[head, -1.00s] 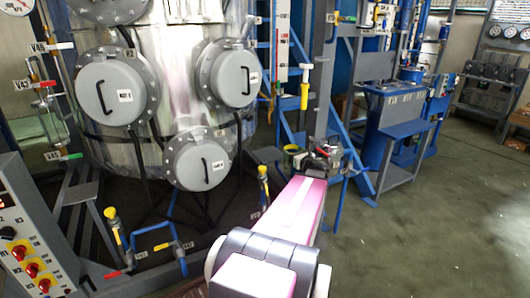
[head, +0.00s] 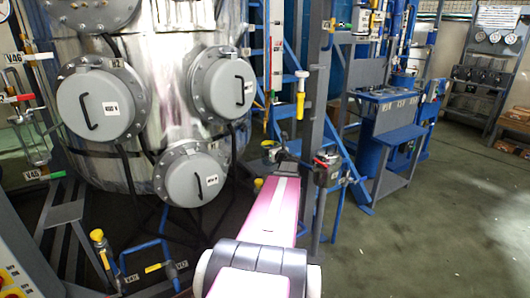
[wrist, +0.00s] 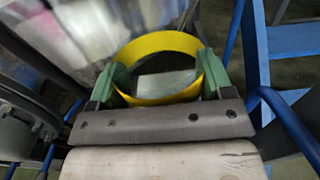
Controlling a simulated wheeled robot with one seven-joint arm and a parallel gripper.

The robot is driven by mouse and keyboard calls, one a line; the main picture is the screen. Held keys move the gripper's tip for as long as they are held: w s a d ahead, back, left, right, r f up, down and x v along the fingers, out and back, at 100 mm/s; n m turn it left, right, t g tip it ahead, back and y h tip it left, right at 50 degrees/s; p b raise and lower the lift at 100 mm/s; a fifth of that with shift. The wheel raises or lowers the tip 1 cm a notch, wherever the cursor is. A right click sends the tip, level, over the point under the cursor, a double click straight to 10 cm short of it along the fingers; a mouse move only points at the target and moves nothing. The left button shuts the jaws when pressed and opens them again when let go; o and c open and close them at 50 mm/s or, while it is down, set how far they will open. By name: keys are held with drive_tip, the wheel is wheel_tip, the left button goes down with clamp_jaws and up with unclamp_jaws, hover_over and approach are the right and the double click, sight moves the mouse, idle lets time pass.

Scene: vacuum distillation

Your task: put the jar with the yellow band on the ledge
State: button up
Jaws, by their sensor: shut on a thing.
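The jar with the yellow band (wrist: 152,43) is held in my gripper (wrist: 163,76). In the wrist view its yellow ring sits between the two green fingers, which press on it from both sides. I look down into its open top; its lower part is hidden. In the head view my gripper (head: 283,156) is at the end of my pink arm, beside a grey post, and only a small piece of the jar (head: 268,143) shows. A flat blue-grey shelf (head: 401,134) juts from the blue cabinet at right; I cannot tell whether it is the ledge.
The large steel vessel (head: 165,95) with round grey covers stands at left. A grey post (head: 313,105) and blue ladder-like frame (head: 345,165) are close right of my gripper; blue bars (wrist: 290,42) also show in the wrist view. Open green floor (head: 430,225) lies at right.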

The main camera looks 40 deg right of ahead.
sight(266, 144)
drive_tip(key=w, duration=0.4)
drive_tip(key=shift+w+d, duration=0.2)
drive_tip(key=shift+d, duration=0.1)
drive_tip(key=f, duration=0.3)
drive_tip(key=shift+w+f, duration=0.25)
drive_tip(key=shift+w, duration=0.05)
drive_tip(key=shift+f, duration=0.1)
drive_tip(key=o, duration=1)
drive_tip(key=s+a, duration=0.1)
drive_tip(key=s, duration=1.1)
drive_tip(key=shift+a, duration=0.2)
